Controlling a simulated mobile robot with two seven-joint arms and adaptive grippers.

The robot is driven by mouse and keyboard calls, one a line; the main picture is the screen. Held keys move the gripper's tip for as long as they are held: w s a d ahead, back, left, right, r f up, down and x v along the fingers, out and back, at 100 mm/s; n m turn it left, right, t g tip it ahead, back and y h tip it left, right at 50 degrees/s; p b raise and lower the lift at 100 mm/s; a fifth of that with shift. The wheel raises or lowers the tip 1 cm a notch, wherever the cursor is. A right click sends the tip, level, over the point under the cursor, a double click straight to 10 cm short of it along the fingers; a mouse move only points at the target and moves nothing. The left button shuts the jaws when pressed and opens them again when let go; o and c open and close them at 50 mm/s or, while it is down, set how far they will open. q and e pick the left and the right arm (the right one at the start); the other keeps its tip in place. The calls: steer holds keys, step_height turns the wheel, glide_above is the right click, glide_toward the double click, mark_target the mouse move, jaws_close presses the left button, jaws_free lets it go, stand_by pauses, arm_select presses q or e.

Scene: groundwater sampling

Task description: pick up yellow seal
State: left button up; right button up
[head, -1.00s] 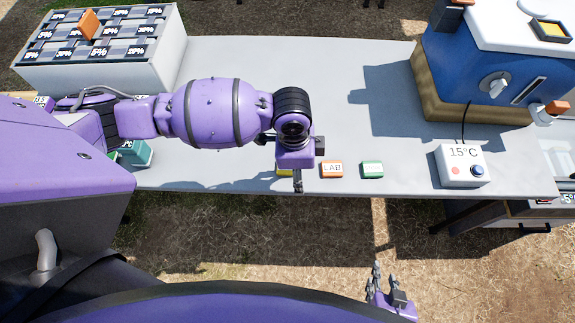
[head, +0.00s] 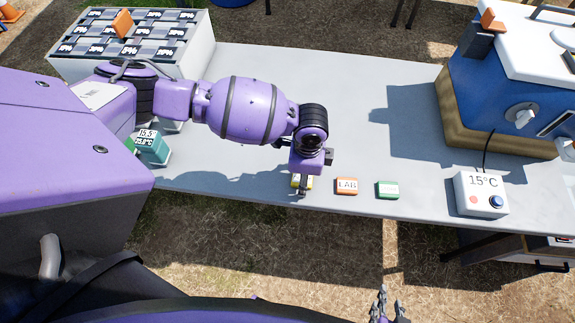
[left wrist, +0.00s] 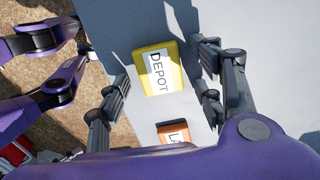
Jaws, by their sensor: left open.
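The yellow seal is a small block with a white label reading DEPOT. It lies on the grey table near the front edge and shows fully in the left wrist view (left wrist: 158,68). In the head view the seal (head: 296,180) is mostly covered by my left gripper (head: 303,187). The left gripper is open; in the left wrist view its two fingers (left wrist: 160,85) stand apart on either side of the seal. I cannot tell if they touch it. My right gripper (head: 389,306) is at the bottom of the head view, open and empty, in front of the table.
An orange LAB block (head: 347,186) and a green block (head: 387,190) lie to the right of the seal. A white 15°C box (head: 481,195) and a blue cooler (head: 495,95) stand further right. A labelled rack (head: 185,62) is at the back left. The table middle is clear.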

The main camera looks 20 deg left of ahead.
arm_select(q)
steer(key=shift+w+r, duration=0.1)
steer(key=shift+r, duration=0.05)
steer(key=c, duration=1)
